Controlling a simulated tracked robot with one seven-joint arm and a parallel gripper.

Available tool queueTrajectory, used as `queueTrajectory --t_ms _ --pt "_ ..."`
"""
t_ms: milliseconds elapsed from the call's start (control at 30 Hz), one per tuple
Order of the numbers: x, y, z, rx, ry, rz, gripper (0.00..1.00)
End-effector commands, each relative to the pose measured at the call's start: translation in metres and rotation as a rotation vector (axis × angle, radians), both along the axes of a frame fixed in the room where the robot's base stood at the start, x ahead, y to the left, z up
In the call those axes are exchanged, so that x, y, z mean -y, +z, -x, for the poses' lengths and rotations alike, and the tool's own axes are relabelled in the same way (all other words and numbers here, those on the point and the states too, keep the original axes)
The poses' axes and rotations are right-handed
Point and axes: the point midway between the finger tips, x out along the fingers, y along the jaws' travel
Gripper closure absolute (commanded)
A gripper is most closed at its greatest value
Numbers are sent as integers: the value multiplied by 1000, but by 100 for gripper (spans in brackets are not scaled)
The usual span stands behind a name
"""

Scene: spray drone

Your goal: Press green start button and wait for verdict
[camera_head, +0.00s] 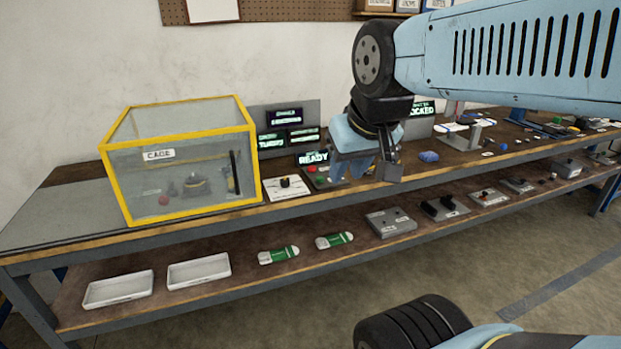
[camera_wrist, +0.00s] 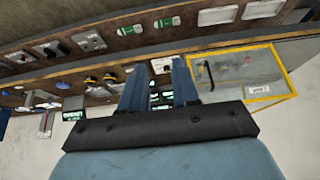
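The green start button (camera_head: 320,180) is a small green spot on a low control box under a lit "READY" screen (camera_head: 313,158) on the bench. A red button (camera_head: 311,170) is just behind it. My gripper (camera_head: 352,168) is above the bench, just right of the buttons in the head view, and seems apart from them. It partly covers the right side of the control box. In the wrist view, its two blue fingers (camera_wrist: 158,78) stand apart with nothing held between them. Lit screens show beyond the gap, but the green button cannot be made out there.
A clear yellow-framed cage (camera_head: 185,160) holding a dark drone-like object stands left on the bench. A white panel with a dark knob (camera_head: 287,187) lies between the cage and control box. Screens (camera_head: 284,117) stand behind. The lower shelf holds white trays (camera_head: 198,271) and green-white packs (camera_head: 279,255).

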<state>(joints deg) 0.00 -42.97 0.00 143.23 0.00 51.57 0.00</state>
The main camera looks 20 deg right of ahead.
Motion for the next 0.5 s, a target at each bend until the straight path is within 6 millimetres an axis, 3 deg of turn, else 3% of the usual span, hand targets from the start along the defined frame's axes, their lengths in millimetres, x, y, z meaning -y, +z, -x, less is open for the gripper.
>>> queueTrajectory --t_ms 300,500 --pt "0 0 0 0 0 0 100" --pt "0 0 0 0 0 0 100"
